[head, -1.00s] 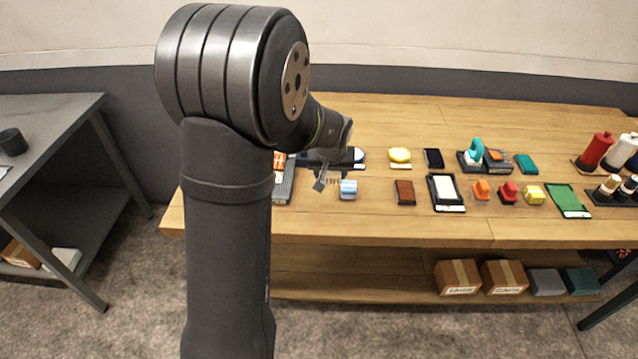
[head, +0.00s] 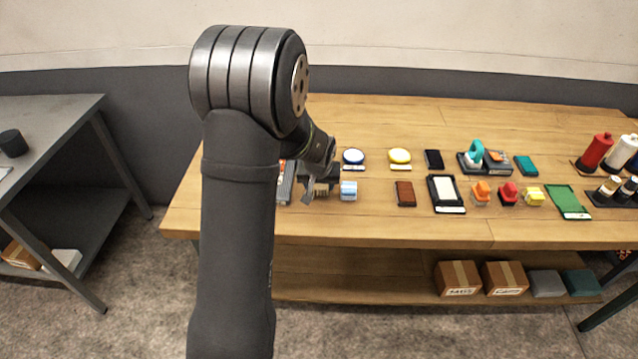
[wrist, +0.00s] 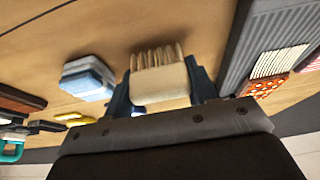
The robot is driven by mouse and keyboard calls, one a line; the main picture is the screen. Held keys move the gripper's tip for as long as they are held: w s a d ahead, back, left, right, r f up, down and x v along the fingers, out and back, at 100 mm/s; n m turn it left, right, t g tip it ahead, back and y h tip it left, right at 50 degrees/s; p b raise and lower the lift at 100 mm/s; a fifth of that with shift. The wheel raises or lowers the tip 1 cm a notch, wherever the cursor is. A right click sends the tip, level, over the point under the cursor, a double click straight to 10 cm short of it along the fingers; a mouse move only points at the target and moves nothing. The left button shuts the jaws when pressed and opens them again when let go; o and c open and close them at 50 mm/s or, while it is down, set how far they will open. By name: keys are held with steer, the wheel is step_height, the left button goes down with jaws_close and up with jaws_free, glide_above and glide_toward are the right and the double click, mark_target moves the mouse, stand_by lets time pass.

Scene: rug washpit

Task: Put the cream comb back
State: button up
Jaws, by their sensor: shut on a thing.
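My gripper (wrist: 162,88) is shut on the cream comb (wrist: 160,84), which shows between the two dark fingers in the wrist view with its teeth pointing away from my palm. In the head view my gripper (head: 318,188) is low over the left end of the wooden table, and the comb is largely hidden there. Whether the comb touches the table is not clear. A long grey tray (wrist: 238,48) lies beside the gripper, on the right in the wrist view and on the left in the head view (head: 285,184).
A blue and white block (head: 348,190) stands close to the gripper, also in the wrist view (wrist: 87,78). A brown block (head: 405,193) and black tray (head: 433,200) are to the right. Bare wood lies between.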

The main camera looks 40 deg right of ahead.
steer(key=o, duration=0.9)
steer(key=shift+s+r, duration=0.1)
steer(key=shift+r, duration=0.45)
steer(key=v, duration=1.1)
steer(key=shift+a, duration=0.15)
